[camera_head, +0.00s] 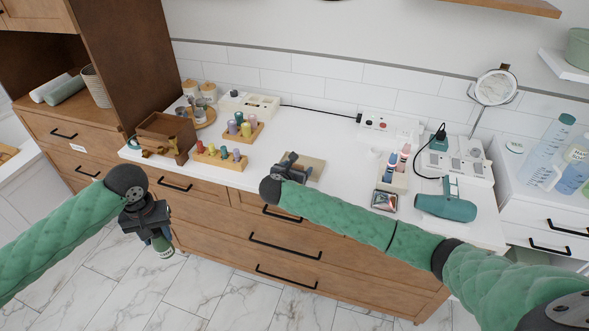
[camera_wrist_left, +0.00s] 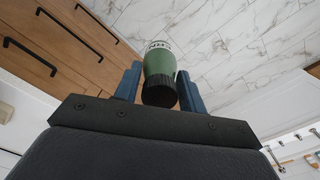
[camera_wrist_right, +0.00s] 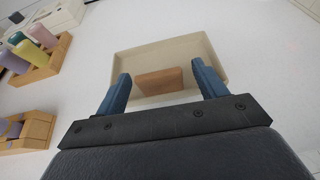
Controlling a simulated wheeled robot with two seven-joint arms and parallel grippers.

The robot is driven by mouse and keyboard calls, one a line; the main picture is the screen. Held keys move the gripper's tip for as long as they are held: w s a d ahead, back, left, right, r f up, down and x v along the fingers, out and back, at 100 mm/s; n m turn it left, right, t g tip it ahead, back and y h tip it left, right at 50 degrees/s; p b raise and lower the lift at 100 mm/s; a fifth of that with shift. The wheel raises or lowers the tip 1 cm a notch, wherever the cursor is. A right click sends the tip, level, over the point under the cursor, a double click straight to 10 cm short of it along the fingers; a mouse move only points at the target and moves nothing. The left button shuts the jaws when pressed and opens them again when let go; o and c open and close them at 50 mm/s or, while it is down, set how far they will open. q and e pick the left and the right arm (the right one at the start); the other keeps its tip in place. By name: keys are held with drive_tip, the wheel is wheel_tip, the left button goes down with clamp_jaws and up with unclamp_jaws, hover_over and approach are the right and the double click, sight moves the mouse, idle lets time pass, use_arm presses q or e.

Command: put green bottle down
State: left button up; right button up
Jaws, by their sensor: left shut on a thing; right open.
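The green bottle (camera_wrist_left: 160,68) is held between the blue fingers of my left gripper (camera_wrist_left: 158,88) in the left wrist view. It has a black cap and a pale label. In the head view the bottle (camera_head: 163,246) hangs below my left gripper (camera_head: 155,230), in front of the drawers and above the marble floor. My right gripper (camera_wrist_right: 162,85) is open over a shallow beige tray (camera_wrist_right: 125,64). A brown block (camera_wrist_right: 160,81) lies in that tray, between the open fingers in the picture and not visibly gripped.
Free counter lies between the racks and the tray. Drawer handles (camera_head: 285,250) face the front.

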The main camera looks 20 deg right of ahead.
drive_tip(key=c, duration=1.1)
use_arm(q)
drive_tip(key=shift+w+r, duration=0.3)
drive_tip(key=shift+r, duration=0.1)
drive_tip(key=w+d+r+m, duration=0.1)
drive_tip(key=w+d+r, duration=0.45)
drive_tip(key=d, duration=0.95)
drive_tip(key=w+d+r+m, duration=0.1)
drive_tip(key=w+d+r, duration=0.4)
drive_tip(key=d, duration=1)
drive_tip(key=w+d+r+m, duration=0.1)
drive_tip(key=w+d+r, duration=0.45)
drive_tip(key=d, duration=0.85)
drive_tip(key=w+d+f+m, duration=0.1)
drive_tip(key=w+d+f, duration=0.15)
drive_tip(key=d, duration=0.45)
drive_tip(key=w+a+f+m, duration=0.2)
drive_tip(key=w+a+f, duration=0.2)
drive_tip(key=w+f, duration=0.15)
drive_tip(key=shift+m, duration=0.7)
drive_tip(key=shift+w+f, duration=0.15)
drive_tip(key=shift+f, duration=4.65)
